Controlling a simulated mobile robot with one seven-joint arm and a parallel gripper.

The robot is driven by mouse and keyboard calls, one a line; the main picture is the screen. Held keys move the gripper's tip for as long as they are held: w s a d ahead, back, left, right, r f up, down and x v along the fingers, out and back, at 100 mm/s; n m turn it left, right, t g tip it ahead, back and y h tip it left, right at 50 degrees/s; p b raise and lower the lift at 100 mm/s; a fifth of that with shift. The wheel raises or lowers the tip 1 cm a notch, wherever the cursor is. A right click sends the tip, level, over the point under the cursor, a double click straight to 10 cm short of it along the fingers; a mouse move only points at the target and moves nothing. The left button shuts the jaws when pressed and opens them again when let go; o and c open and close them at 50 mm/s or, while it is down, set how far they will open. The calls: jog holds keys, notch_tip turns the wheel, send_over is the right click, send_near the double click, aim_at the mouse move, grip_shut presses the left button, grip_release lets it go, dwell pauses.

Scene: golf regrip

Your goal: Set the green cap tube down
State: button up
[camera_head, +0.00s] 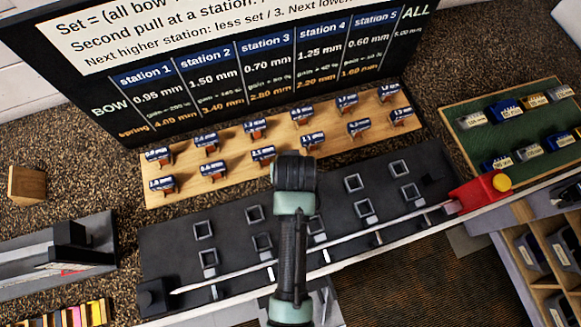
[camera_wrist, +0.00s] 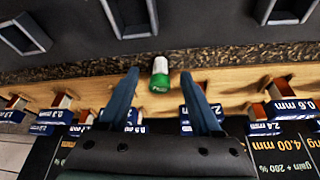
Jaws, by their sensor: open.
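The green cap tube (camera_wrist: 160,78) shows in the wrist view, a small tube with a pale grey-white part and a green part with white lettering. It sits between the tips of my gripper (camera_wrist: 160,72), whose two dark blue fingers stand apart with a gap on both sides of it. It appears near the strip of brown speckled surface between the black board and the wooden board. I cannot tell whether it rests on a surface. In the head view my arm covers the gripper and the tube.
The black board (camera_head: 335,250) has several raised square frames. Behind it a wooden board (camera_head: 225,190) holds small labelled blocks on stands. A sign (camera_head: 190,95) rises behind. A green tray (camera_head: 520,135) with labelled boxes lies right. A long pale bar ends at a red block (camera_head: 475,193).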

jog(key=shift+c, duration=0.2)
grip_shut()
dwell(0.3)
